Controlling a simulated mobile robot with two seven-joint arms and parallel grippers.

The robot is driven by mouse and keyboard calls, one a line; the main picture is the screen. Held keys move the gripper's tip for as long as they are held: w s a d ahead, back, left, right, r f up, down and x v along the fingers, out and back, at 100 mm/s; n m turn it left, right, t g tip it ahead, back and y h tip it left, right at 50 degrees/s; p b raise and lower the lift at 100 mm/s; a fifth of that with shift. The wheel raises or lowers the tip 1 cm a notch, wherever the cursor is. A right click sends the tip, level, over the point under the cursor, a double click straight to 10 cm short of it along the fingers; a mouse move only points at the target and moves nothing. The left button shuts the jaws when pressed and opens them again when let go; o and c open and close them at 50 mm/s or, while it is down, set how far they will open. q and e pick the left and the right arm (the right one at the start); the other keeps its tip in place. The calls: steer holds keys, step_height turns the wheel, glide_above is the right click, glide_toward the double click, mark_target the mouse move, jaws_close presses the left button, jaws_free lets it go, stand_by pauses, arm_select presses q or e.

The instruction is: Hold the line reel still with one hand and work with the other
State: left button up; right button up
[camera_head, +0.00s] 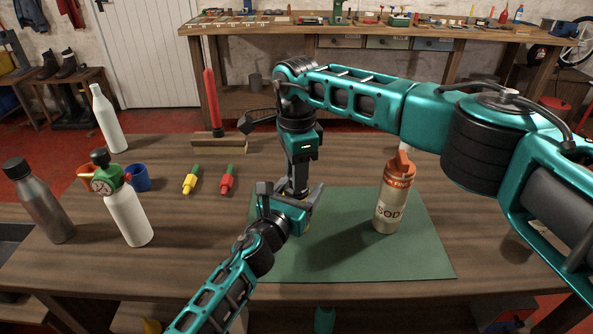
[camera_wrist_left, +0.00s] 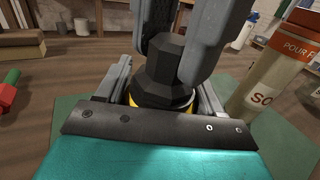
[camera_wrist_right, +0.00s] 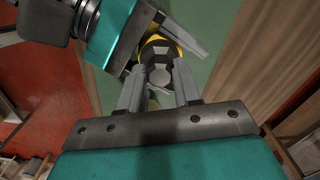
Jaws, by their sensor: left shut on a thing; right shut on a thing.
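A black faceted knob (camera_wrist_left: 163,75) on a yellow-rimmed body, apparently the line reel, stands over the green mat (camera_head: 405,262). It also shows from above in the right wrist view (camera_wrist_right: 160,62). In the head view the grippers mostly hide it. My left gripper (camera_head: 305,203) comes in low from the front and is shut on the lower, yellow-rimmed part. My right gripper (camera_head: 298,188) reaches down from above and is shut on the knob, its fingers on either side of it. The two grippers are very close together.
A bottle lettered SODA (camera_head: 389,212) stands on the mat, right of the grippers. On the left are a white bottle with a gauge (camera_head: 127,218), a grey bottle (camera_head: 45,205), a blue cup (camera_head: 138,178) and yellow (camera_head: 190,182) and red (camera_head: 227,181) pieces.

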arm_select(q)
steer(key=shift+f, duration=0.1)
arm_select(e)
steer(key=n, duration=1.2)
steer(key=shift+n, duration=0.3)
stand_by(0.3)
steer(key=o, duration=1.1)
steer(key=shift+c, duration=0.2)
steer(key=shift+r, duration=0.1)
step_height(320, 180, up, 12)
arm_select(q)
steer(key=o, duration=1.3)
